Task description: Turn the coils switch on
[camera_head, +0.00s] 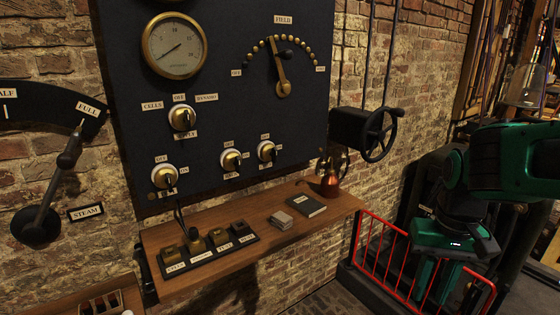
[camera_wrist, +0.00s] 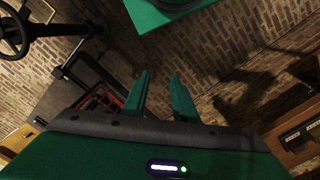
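The dark switch panel (camera_head: 215,110) hangs on the brick wall. Low on it are three brass rotary knobs with OFF above and ON to the right: a left one (camera_head: 165,177), a middle one (camera_head: 231,160) and a right one (camera_head: 267,151). Their lower name plates are too small or covered to read, so I cannot tell which is coils. My gripper (camera_head: 434,288) is at the right, pointing down by the red railing, far from the panel. In the wrist view my gripper (camera_wrist: 161,75) has its green fingers apart with nothing between them.
A wooden shelf (camera_head: 260,245) juts out below the panel, with a key block (camera_head: 208,250), a dark book (camera_head: 307,205) and a copper jug (camera_head: 330,180). A black handwheel (camera_head: 380,135) and red railing (camera_head: 385,262) lie between panel and gripper. A steam lever (camera_head: 55,190) is at left.

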